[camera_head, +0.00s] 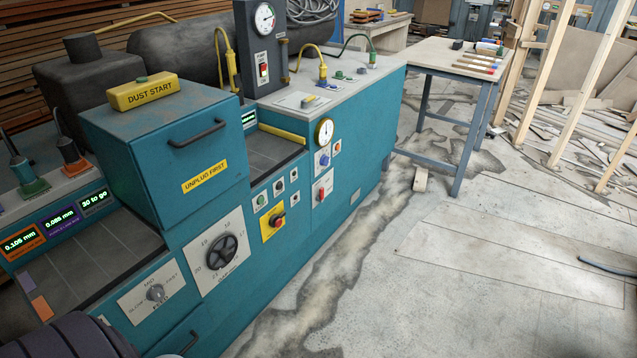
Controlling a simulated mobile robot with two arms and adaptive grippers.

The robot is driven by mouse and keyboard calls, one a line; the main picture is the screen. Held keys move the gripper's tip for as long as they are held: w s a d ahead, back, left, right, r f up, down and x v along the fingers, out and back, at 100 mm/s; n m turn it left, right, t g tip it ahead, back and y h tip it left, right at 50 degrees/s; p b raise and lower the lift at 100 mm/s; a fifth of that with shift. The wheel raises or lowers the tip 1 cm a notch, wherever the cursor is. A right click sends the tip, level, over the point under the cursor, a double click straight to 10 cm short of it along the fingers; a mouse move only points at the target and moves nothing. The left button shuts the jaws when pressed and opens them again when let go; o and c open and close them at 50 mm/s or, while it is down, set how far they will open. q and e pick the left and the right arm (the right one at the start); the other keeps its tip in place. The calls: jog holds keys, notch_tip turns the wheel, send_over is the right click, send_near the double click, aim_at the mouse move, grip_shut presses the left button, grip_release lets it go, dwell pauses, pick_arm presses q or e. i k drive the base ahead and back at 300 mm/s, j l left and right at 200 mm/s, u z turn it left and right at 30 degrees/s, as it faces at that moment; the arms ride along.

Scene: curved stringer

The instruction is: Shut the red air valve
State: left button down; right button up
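Several red controls show on the teal machine, and I cannot read a label that marks one as the air valve. A red handle (263,69) sits on a dark grey upright box under a round pressure gauge (265,18). A red switch (321,194) on a white plate sits on the machine's front, below a second gauge (324,131). A red rotary knob (278,220) sits on a yellow plate to its lower left. Neither of my grippers is in view.
The teal machine (340,210) fills the left and middle, with a black handwheel (222,251) and a hood box (165,140) on it. A white-topped table (445,57) stands behind it. The concrete floor (440,290) at the right front is mostly open. Loose boards lie at the far right.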

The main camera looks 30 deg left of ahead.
aim_at(320, 198)
jog(key=i+j, duration=0.7)
jog(key=i, duration=0.25)
jog(key=i+j+u, duration=0.1)
jog(key=i+j, duration=0.25)
jog(key=i, duration=0.1)
